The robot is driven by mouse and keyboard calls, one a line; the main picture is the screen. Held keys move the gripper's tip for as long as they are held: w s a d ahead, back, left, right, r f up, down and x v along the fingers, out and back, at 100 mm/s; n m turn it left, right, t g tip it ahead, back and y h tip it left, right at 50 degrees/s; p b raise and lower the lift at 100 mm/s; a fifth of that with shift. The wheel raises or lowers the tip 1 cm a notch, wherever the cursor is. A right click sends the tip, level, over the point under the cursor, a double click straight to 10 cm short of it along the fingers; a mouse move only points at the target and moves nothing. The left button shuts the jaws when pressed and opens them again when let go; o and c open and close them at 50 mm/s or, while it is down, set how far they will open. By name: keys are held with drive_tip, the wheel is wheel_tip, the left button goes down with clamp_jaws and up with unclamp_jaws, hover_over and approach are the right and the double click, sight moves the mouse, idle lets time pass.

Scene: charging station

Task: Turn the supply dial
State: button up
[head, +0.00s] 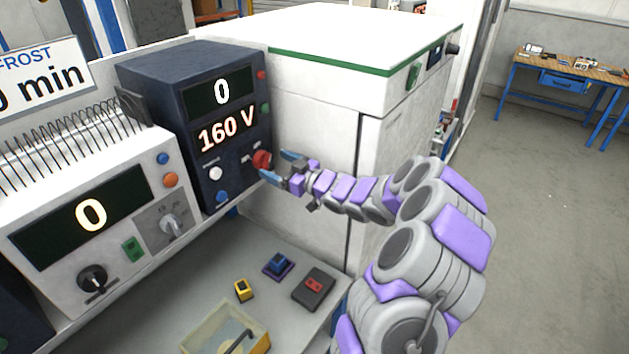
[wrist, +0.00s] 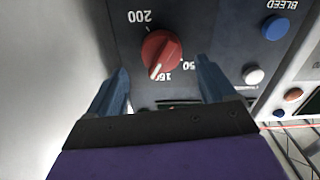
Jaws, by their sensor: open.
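The red supply dial (head: 262,159) is on the front of the dark blue power supply (head: 230,184), whose displays read 0 and 160 V. In the wrist view the red dial (wrist: 161,52) shows with a white pointer line towards the upside-down marks near 150 and 160; a 200 mark is at its upper left. My gripper (head: 279,165) is open at the dial in the head view. In the wrist view my gripper's blue fingers (wrist: 165,80) stand apart on either side, below the dial, with a gap. I cannot tell whether either finger touches it.
A white knob (wrist: 254,76) and blue BLEED button (wrist: 275,28) are beside the dial. A grey unit with a black knob (head: 92,279) stands at left. A white cabinet (head: 310,185) is behind my arm. The shelf below holds a yellow tray (head: 262,345) and small blocks.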

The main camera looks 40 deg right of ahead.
drive_tip(key=p+v, duration=0.1)
drive_tip(key=v, duration=1.2)
drive_tip(key=shift+s+d, duration=0.15)
drive_tip(key=shift+s, duration=0.1)
drive_tip(key=shift+f, duration=0.2)
drive_tip(key=b, duration=0.3)
drive_tip(key=shift+f, duration=0.3)
drive_tip(key=shift+s+b, duration=0.1)
drive_tip(key=shift+b, duration=0.35)
drive_tip(key=b, duration=0.3)
approach(264, 161)
drive_tip(key=x, duration=0.6)
drive_tip(key=f+x, duration=0.1)
drive_tip(key=x, duration=0.1)
drive_tip(key=shift+w+d, duration=0.15)
drive_tip(key=shift+w, duration=0.35)
drive_tip(key=shift+c, duration=0.4)
